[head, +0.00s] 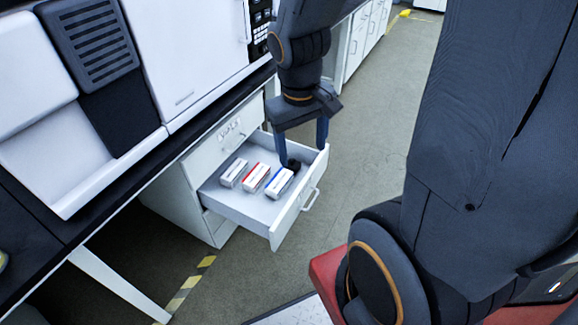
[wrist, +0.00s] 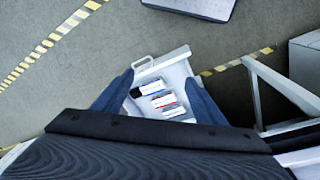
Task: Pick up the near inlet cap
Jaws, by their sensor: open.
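A small round black cap (head: 293,165), which looks like the inlet cap, lies in the open drawer (head: 240,205) near its right front corner. In the wrist view a dark piece, likely the same cap (wrist: 135,92), shows beside the left finger. My gripper (head: 303,155) is open and points down over that end of the drawer, with one blue finger close to the cap. I cannot tell whether they touch. In the wrist view the open fingers (wrist: 159,77) spread over the drawer, with nothing held between them.
Three small white boxes lie in the drawer: one blue-striped (head: 279,183), one red-striped (head: 255,177), one plain-looking (head: 233,172). The drawer's front handle (head: 311,199) sticks out. A dark bench edge (head: 150,160) with white instruments stands left. Open floor (head: 355,150) lies right.

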